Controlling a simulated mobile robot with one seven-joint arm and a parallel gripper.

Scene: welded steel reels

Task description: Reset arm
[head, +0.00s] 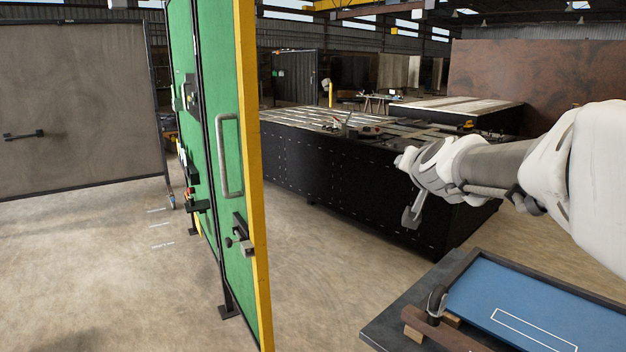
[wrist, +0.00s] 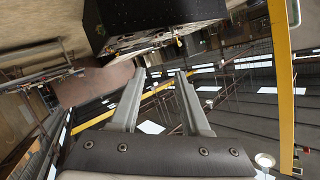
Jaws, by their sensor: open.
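My arm reaches in from the right in the head view, held in the air above the floor. My gripper (head: 411,217) hangs at its end, in front of the long black workbench (head: 350,170). In the wrist view my gripper (wrist: 158,82) shows two grey fingers standing apart with nothing between them. It is open and empty. The wrist view is tilted and shows the hall roof and a yellow beam (wrist: 281,80).
A green panel (head: 230,150) with a yellow edge, a handle and latches stands left of centre. A blue-topped table (head: 540,300) with a hook-like metal part (head: 436,300) is below my arm. A grey partition (head: 75,110) stands far left. The concrete floor between is clear.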

